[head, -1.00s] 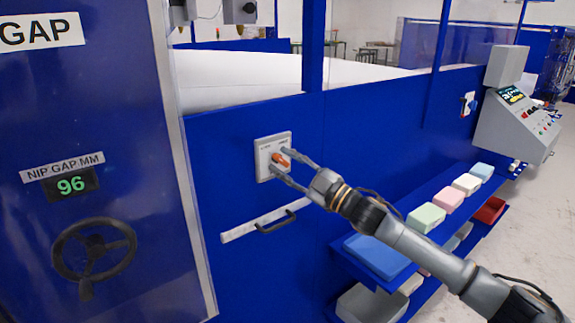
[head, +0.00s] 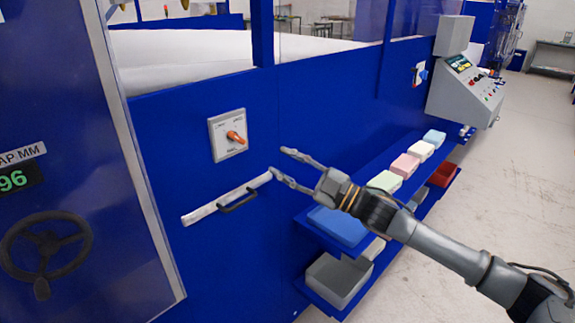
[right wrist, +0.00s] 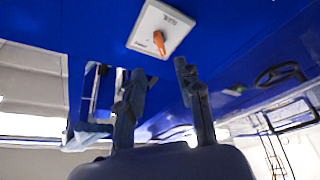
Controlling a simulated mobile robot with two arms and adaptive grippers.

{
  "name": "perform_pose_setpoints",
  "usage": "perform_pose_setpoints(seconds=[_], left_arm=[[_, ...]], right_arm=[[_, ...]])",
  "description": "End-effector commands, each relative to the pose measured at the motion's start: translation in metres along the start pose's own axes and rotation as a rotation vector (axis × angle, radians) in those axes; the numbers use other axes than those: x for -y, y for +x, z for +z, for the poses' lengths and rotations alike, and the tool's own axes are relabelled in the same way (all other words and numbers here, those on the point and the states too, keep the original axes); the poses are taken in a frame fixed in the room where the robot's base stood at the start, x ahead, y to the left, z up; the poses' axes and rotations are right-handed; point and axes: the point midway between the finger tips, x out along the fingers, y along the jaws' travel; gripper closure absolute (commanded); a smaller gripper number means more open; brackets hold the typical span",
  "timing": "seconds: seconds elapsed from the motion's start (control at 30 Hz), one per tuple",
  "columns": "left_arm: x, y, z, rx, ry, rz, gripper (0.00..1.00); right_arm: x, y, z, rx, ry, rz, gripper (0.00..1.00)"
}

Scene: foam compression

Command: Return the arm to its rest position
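My right gripper (head: 282,163) is open and empty, in front of the blue machine panel, to the right of and below a grey switch plate (head: 215,140). The plate carries an orange rotary knob (head: 235,137), which points toward the lower right in the head view. In the right wrist view the two fingers of the right gripper (right wrist: 160,85) are spread apart with nothing between them. The knob (right wrist: 159,42) shows beyond the fingertips, clear of them. My left gripper is not in view.
A pale bar with a black handle (head: 238,203) lies below the plate. Shelves at right hold several coloured foam blocks (head: 405,165) and bins (head: 338,280). A control console (head: 466,92) stands farther back. A handwheel (head: 45,247) is at lower left. Floor at right is clear.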

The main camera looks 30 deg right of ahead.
Motion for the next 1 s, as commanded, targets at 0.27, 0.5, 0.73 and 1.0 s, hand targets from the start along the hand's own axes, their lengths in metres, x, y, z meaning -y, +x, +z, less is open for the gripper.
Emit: perform_pose_setpoints(seconds=[0.27, 0.5, 0.73, 1.0], left_arm=[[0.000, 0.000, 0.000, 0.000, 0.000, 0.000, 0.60], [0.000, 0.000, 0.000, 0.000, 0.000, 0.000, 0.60], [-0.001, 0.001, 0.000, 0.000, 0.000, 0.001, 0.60], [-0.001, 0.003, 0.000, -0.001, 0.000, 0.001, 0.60]], right_arm=[[0.000, -0.001, 0.000, 0.000, -0.001, 0.000, 0.65], [0.000, -0.001, 0.000, 0.001, 0.000, 0.000, 0.65], [0.023, -0.016, 0.065, 0.137, 0.068, 0.036, 0.65], [0.124, -0.097, 0.220, 0.530, 0.247, 0.081, 0.65]])
